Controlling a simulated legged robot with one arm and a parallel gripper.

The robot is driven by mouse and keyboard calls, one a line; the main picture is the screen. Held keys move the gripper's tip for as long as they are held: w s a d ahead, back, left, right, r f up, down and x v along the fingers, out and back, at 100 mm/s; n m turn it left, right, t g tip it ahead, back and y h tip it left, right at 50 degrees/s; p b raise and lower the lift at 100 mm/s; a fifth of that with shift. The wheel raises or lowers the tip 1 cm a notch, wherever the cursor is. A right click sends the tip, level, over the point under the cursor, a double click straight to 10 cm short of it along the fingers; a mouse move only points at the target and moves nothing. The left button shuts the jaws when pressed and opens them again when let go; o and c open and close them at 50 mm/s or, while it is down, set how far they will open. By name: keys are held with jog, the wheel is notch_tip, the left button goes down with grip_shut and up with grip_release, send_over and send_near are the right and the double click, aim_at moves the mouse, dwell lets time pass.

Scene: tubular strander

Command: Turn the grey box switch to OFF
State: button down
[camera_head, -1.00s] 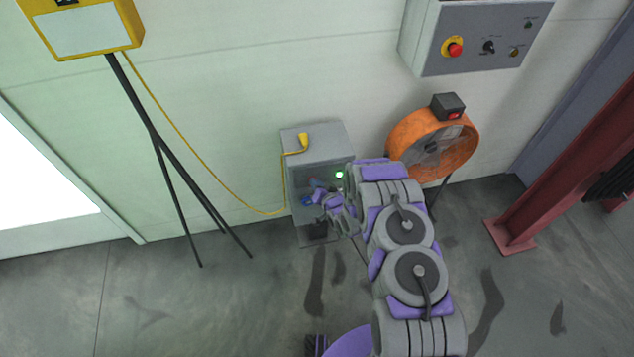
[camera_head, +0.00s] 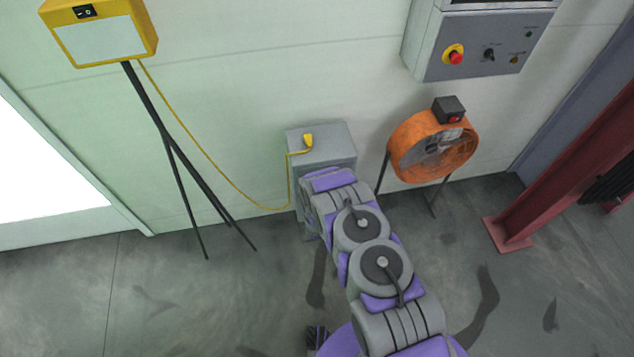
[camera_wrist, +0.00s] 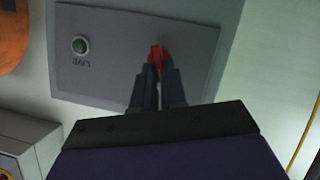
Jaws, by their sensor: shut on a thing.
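The grey box (camera_head: 322,143) stands on the floor against the wall in the head view. My arm covers most of its front there, and my gripper is hidden behind the arm. In the wrist view, the box's grey front panel (camera_wrist: 115,50) appears upside down, with a green lamp (camera_wrist: 80,45) labelled LIVE. My gripper (camera_wrist: 157,70) has its dark fingers closed on a small red switch handle (camera_wrist: 156,56) at the panel. Only the handle's red tip shows. I cannot read the switch position marks.
An orange fan (camera_head: 432,146) stands right of the box, below a wall control panel (camera_head: 478,45) with a red button. At left, a yellow-framed box (camera_head: 100,32) sits on a black stand (camera_head: 165,140). A yellow cable (camera_head: 200,165) joins it to the grey box. A red column (camera_head: 585,170) is far right.

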jog(key=shift+s+a+f+n+t+h, duration=0.15)
jog(key=shift+n+h, duration=0.2)
jog(key=shift+n, duration=0.2)
jog(key=shift+a+f+n+t+h, duration=0.1)
jog(key=shift+f+n+t+h, duration=0.15)
jog(key=shift+n, duration=0.35)
jog(key=shift+s+a+f+n+t+h, duration=0.1)
jog(key=shift+n+h, duration=0.3)
jog(key=shift+n, duration=0.15)
jog(key=c, duration=1.2)
grip_release()
jog(key=shift+w+a+r, duration=0.1)
jog(key=shift+r, duration=0.1)
jog(key=p+v, duration=0.1)
jog(key=v, duration=1)
jog(key=p+v, duration=0.1)
jog(key=v, duration=0.5)
jog(key=shift+s+f+p, duration=0.25)
jog(key=shift+f+p, duration=0.05)
jog(key=shift+w+a, duration=0.1)
